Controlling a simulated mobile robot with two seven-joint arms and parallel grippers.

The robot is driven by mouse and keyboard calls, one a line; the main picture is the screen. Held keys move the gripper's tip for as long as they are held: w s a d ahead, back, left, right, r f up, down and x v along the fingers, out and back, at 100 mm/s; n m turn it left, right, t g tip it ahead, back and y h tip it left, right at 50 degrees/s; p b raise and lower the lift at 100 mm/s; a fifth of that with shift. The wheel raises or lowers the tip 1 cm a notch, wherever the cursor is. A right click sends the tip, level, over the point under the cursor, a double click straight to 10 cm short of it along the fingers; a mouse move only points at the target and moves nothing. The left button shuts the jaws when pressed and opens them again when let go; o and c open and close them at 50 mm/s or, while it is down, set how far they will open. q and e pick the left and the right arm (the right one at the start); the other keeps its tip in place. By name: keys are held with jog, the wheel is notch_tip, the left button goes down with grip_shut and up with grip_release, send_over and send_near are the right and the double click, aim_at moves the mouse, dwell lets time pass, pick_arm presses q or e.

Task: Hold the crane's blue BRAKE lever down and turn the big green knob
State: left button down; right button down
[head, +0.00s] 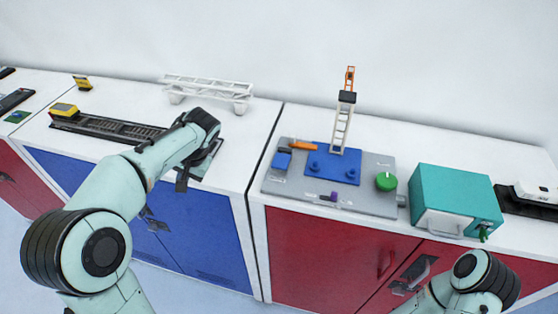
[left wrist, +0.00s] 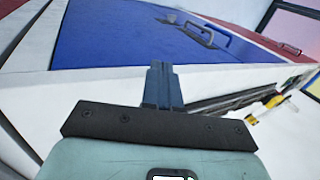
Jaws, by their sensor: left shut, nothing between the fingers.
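The crane stands on a grey board (head: 375,165) on the red-fronted counter. Its ladder-like white mast with an orange tip (head: 341,125) rises from a blue plate (head: 332,168). The big green knob (head: 386,181) is at the board's right side. A blue block-like part (head: 282,160), possibly the BRAKE lever, is at the left side; its label is unreadable. My left gripper (head: 182,181) is shut and empty, left of the board over the blue cabinet's counter edge. Its closed fingers show in the left wrist view (left wrist: 162,86). My right gripper is out of view.
An orange bar (head: 303,146) and a purple knob (head: 333,196) are on the board. A teal box (head: 452,193) stands to its right. A white truss (head: 207,87) and a dark track (head: 110,126) lie on the left counter. A narrow seam divides the counters.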

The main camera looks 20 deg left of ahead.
pick_arm(q)
jog(key=w+d+r+t+h, duration=0.1)
jog(key=w+d+r, duration=0.2)
jog(key=d+r, duration=0.3)
jog(key=w+d+r+t+h, duration=0.15)
jog(key=w+d+r, duration=0.25)
jog(key=d, duration=0.4)
notch_tip(320, 180, up, 7)
jog(key=h, duration=0.3)
send_over(280, 167)
jog(key=s, duration=0.4)
jog(key=shift+d+m+t, duration=0.15)
jog(key=shift+m+t, duration=0.15)
jog(key=shift+t, duration=0.15)
jog(key=shift+w, duration=0.1)
jog(key=x, duration=1.2)
jog(key=shift+s+a+f, duration=0.2)
jog(key=shift+s+f, duration=0.05)
jog(key=shift+f, duration=0.85)
